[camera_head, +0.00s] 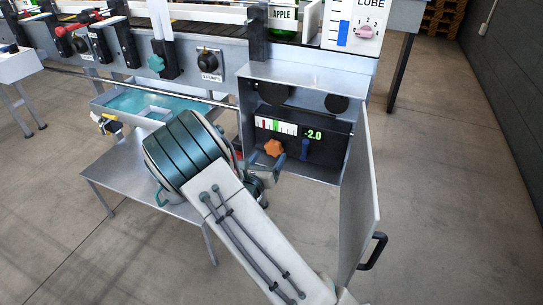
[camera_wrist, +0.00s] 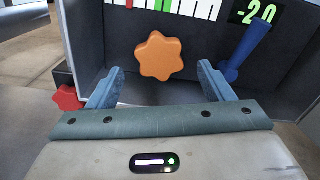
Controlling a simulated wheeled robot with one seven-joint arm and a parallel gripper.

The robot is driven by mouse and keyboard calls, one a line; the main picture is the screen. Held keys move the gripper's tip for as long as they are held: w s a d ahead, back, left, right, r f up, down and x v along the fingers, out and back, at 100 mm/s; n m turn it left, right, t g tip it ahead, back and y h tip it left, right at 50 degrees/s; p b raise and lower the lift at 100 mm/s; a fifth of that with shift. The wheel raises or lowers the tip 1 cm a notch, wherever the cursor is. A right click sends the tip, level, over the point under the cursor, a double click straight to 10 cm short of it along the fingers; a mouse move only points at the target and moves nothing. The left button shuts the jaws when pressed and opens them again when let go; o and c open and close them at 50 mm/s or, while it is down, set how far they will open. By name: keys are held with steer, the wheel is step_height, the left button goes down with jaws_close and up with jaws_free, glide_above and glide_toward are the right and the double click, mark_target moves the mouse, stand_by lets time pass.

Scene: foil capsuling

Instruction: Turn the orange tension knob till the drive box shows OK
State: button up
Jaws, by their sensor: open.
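The orange tension knob (camera_head: 273,148) is star-shaped and sits on the back panel inside the open drive box (camera_head: 290,73). It also shows in the wrist view (camera_wrist: 159,56), ahead of my gripper and a little above the space between the fingers. My gripper (camera_wrist: 160,82) is open and empty, its two blue-grey fingers apart and not touching the knob. The drive box's display (camera_head: 314,135) reads -2.0 in green; it also shows in the wrist view (camera_wrist: 252,12). A gauge (camera_head: 277,126) with red and green marks is left of the display.
A blue lever (camera_head: 305,149) is right of the knob, close to my right finger in the wrist view. The box's door (camera_head: 361,200) stands open at the right. A red knob (camera_wrist: 67,98) is left of my left finger. A steel table (camera_head: 125,176) stands at the left.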

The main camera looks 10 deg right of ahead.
mark_target(273, 150)
steer(key=shift+x, duration=1.75)
steer(key=c, duration=1)
steer(key=shift+o, duration=0.2)
steer(key=shift+r+n+p, duration=0.15)
steer(key=shift+n+p, duration=0.15)
steer(key=shift+p, duration=0.15)
